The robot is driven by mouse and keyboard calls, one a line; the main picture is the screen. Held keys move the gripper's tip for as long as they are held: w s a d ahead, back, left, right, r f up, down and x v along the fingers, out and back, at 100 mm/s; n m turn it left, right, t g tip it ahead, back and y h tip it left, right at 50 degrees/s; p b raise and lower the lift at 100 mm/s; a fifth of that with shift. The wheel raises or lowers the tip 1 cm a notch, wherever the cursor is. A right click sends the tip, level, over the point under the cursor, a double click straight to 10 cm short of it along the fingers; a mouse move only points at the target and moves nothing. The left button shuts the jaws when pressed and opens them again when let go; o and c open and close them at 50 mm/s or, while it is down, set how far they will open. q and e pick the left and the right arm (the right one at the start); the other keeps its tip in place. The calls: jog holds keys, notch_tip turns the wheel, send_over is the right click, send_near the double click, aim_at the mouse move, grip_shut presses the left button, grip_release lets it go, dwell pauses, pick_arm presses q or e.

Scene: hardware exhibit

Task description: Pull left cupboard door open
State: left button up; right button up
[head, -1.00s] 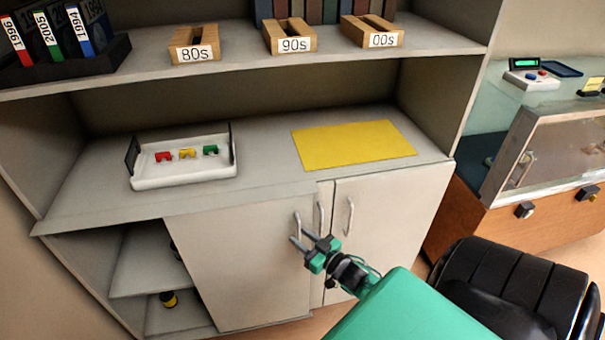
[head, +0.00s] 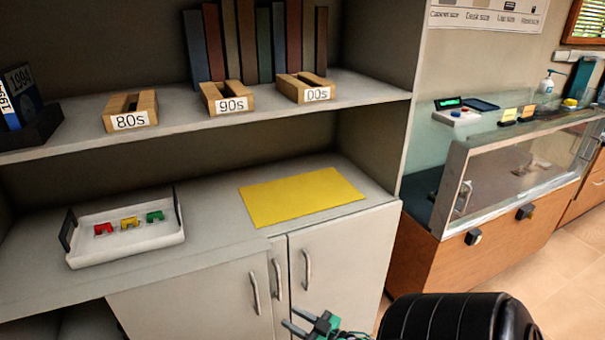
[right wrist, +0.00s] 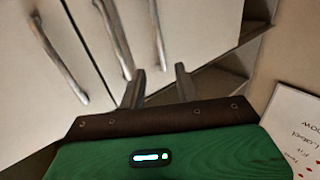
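The cupboard has pale doors below the counter. The left door (head: 195,305) has a vertical metal handle (head: 254,293) near its right edge and looks closed. A narrow panel beside it has its own handle (head: 277,278). The right door (head: 345,262) has a handle (head: 306,269) and looks closed. My right gripper (head: 292,322) is at the bottom edge of the head view, below and right of the left door's handle and apart from it. In the right wrist view its fingers (right wrist: 160,88) are spread and empty, with handles above and left. My left gripper is out of view.
On the counter are a white tray (head: 130,254) with small coloured pieces and a yellow sheet (head: 302,197). Wooden holders marked 80s (head: 130,120), 90s (head: 231,105) and 00s (head: 318,94) stand on the shelf above. A glass display case (head: 520,175) stands at the right.

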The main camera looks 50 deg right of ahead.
jog(key=shift+s+d, duration=0.1)
jog(key=shift+s, duration=0.9)
